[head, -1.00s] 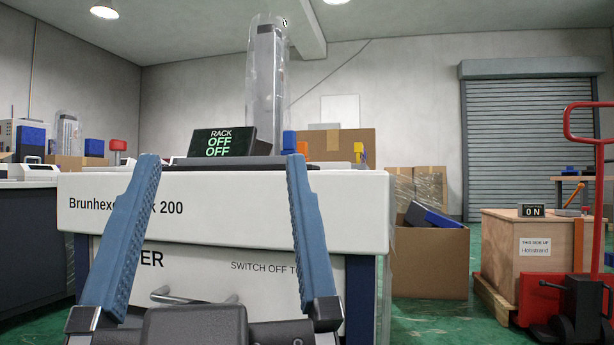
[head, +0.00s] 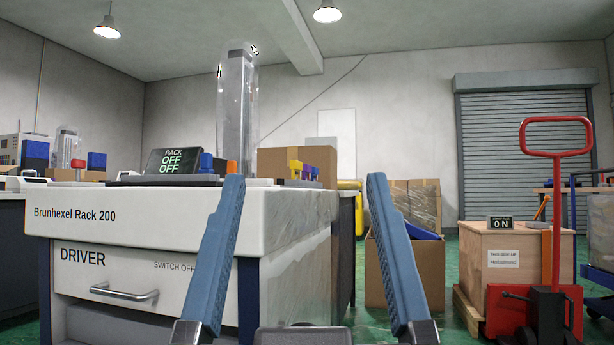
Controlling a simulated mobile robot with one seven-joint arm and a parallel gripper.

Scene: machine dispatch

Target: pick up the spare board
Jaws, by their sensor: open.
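I cannot make out a spare board for certain in this view. My gripper (head: 303,180) is open and empty, its two blue fingers raised in front of the camera. The left finger overlaps the right part of a white bench machine (head: 130,222) marked Brunhexel Rack 200. The machine has a closed drawer (head: 100,265) marked DRIVER with a metal handle. A dark display (head: 178,162) on its top reads RACK OFF OFF. Behind the display stands a tall slim unit under a clear cover (head: 237,105).
An open cardboard box (head: 375,268) with a blue item (head: 421,229) stands behind the right finger. A wooden crate (head: 490,262) with a display reading ON and a red pallet truck (head: 557,240) are at the right. Green floor shows between the machine and the box.

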